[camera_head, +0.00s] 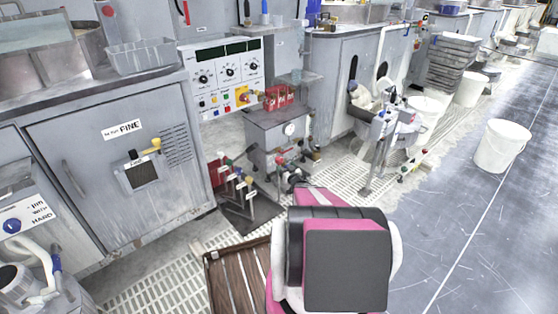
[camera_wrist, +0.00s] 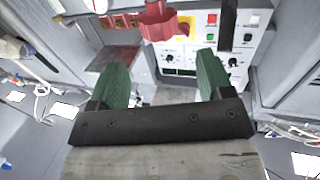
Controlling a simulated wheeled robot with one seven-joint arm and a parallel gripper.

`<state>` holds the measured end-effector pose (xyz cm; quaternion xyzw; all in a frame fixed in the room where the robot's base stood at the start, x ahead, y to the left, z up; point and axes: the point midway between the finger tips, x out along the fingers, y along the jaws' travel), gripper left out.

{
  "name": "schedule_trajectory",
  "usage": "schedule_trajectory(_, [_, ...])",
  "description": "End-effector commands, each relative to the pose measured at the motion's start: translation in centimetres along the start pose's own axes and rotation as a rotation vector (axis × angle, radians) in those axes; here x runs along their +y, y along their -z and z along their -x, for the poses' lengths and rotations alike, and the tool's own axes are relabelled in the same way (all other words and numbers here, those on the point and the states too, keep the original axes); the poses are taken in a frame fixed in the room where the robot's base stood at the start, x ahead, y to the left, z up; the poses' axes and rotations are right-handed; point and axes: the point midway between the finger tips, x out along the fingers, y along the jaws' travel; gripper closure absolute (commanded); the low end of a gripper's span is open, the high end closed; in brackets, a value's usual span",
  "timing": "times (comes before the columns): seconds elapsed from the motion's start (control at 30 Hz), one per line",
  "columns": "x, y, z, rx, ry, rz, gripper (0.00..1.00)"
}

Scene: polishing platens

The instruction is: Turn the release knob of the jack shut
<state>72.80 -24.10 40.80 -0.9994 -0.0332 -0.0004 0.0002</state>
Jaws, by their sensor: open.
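The jack appears to be the grey box unit (camera_head: 276,137) with a round gauge, at the middle of the head view. A red knob (camera_head: 281,161) shows low on its front; I cannot tell for sure that it is the release knob. In the wrist view a red lobed knob (camera_wrist: 158,22) is large at the top centre, beyond and roughly between my fingertips. My gripper (camera_wrist: 161,62) is open and empty, its two green fingers apart and not visibly touching the knob. In the head view my arm hides much of the floor before the unit.
A stand with coloured handles (camera_head: 236,182) is close left of the unit. Red items in a rack (camera_head: 279,97) sit on top. A control panel (camera_head: 222,78) is behind. A wooden slatted pallet (camera_head: 235,277) lies in front. A white bucket (camera_head: 501,146) stands on open floor at right.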

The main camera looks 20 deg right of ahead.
Motion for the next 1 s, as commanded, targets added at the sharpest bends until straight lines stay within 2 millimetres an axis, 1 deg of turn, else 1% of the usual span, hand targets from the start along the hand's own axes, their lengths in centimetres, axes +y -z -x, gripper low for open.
schedule_trajectory(0.03, [0.1,-0.1,-1.0,0.001,0.001,0.0,0.27])
schedule_trajectory(0.3, [0.1,-0.2,-5.8,0.001,0.001,0.001,0.27])
schedule_trajectory(0.43, [0.1,-0.2,-7.7,0.0,0.0,0.0,0.27])
schedule_trajectory(0.5, [0.0,-0.1,-8.3,0.0,0.0,0.0,0.27])
schedule_trajectory(0.6, [0.0,0.0,-8.8,0.0,0.0,0.0,0.27])
schedule_trajectory(0.83, [0.0,0.0,-8.8,-0.001,-0.001,0.0,0.27])
schedule_trajectory(0.87, [0.0,0.0,-8.8,-0.001,-0.001,0.0,0.33])
schedule_trajectory(0.9, [0.0,0.0,-8.8,-0.001,-0.001,0.0,0.46])
schedule_trajectory(1.0, [0.0,0.0,-8.8,-0.001,-0.001,0.0,0.76])
